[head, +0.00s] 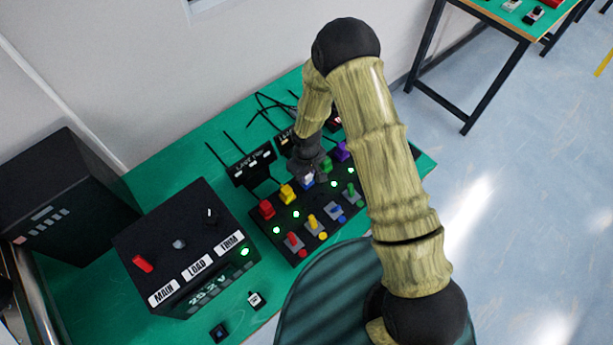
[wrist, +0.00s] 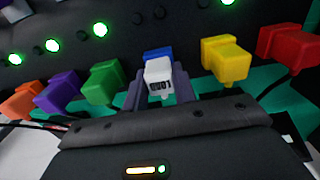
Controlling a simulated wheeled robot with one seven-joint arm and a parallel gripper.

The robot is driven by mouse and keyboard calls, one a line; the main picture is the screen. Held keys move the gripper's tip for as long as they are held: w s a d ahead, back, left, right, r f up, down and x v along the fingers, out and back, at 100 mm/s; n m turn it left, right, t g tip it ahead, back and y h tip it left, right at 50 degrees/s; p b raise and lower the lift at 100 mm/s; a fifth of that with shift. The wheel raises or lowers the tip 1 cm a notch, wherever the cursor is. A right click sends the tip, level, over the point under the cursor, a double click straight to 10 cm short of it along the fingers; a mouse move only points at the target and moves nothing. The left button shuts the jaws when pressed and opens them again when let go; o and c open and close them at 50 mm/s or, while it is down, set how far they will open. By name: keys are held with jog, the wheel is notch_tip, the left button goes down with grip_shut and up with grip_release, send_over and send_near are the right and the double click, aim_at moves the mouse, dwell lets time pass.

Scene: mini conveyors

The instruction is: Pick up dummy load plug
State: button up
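A small white plug (wrist: 158,78) with dark lettering sits between my fingertips in the wrist view. The lettering looks like LOAD upside down there. It shows as a small white patch (head: 308,178) under my gripper in the head view. The two fingers of my gripper (wrist: 159,92) lie close against both its sides, and it appears gripped. A blue plug (wrist: 157,53) is right behind it, partly hidden. In the head view my gripper (head: 307,172) is over the back row of the black panel (head: 262,232). Whether the white plug touches the panel or blue plug cannot be told.
Yellow (wrist: 225,60), red (wrist: 288,46), green (wrist: 104,84) and purple (wrist: 60,90) plugs flank my fingers. A black labelled box (head: 252,165) stands behind the panel. A control box (head: 185,250) stands left. A small white-and-black piece (head: 254,299) lies on the green table.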

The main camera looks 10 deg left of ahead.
jog(key=shift+r, duration=0.1)
jog(key=shift+c, duration=0.2)
notch_tip(320, 180, up, 10)
jog(key=b, duration=0.2)
jog(key=shift+b, duration=0.35)
dwell(0.5)
